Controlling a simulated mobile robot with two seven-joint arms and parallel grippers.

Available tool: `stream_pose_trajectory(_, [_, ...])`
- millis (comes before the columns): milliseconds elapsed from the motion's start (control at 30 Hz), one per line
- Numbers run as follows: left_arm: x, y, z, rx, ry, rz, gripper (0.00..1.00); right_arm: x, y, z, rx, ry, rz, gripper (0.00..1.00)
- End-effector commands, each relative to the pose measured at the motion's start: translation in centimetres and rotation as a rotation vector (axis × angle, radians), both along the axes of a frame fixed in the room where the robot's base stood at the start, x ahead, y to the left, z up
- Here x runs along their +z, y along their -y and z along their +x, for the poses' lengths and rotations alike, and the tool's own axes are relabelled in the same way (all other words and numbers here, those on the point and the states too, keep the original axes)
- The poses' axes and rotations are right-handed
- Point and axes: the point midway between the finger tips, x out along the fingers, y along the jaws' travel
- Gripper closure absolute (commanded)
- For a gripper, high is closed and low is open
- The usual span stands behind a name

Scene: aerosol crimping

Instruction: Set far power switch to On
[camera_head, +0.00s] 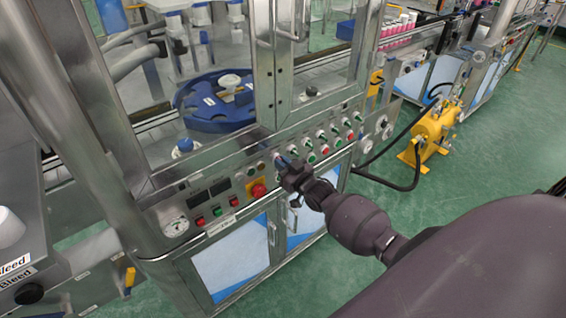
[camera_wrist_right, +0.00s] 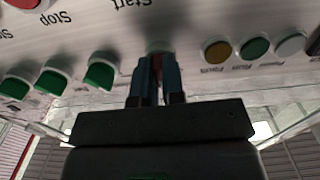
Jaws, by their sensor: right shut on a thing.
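My right gripper (camera_head: 281,160) reaches the slanted metal control panel (camera_head: 232,217) from the right in the head view. In the right wrist view its two fingers (camera_wrist_right: 157,80) are close together, shut on a switch knob (camera_wrist_right: 157,63) on the panel. Only a thin reddish part of the knob shows between the fingers, so its setting cannot be read. An upside-down "Start" label shows beyond it. No label naming a power switch is readable. My left gripper is not in view.
Several green knobs (camera_wrist_right: 102,75) stand on one side of the fingers; yellow (camera_wrist_right: 217,48), green (camera_wrist_right: 254,47) and white (camera_wrist_right: 291,44) buttons stand on the other. A red emergency stop (camera_head: 258,190) sits close by.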

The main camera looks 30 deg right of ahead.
Motion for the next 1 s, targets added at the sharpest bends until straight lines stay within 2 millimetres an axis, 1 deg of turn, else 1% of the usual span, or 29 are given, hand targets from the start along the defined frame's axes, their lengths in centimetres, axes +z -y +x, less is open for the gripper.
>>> stream_pose_trajectory(200, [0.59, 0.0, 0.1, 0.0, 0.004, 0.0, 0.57, 0.05, -0.02, -0.01, 0.0, -0.016, 0.199, 1.0])
stream_pose_trajectory(500, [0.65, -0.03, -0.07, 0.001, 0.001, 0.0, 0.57, -0.03, -0.02, -0.02, 0.0, -0.034, 0.418, 1.0])
stream_pose_trajectory(700, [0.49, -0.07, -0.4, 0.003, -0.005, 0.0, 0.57, -0.04, -0.04, -0.02, 0.0, -0.041, 0.506, 1.0])
stream_pose_trajectory(1000, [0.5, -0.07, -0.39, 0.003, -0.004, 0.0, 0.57, -0.05, -0.08, -0.03, 0.0, -0.045, 0.559, 1.0])
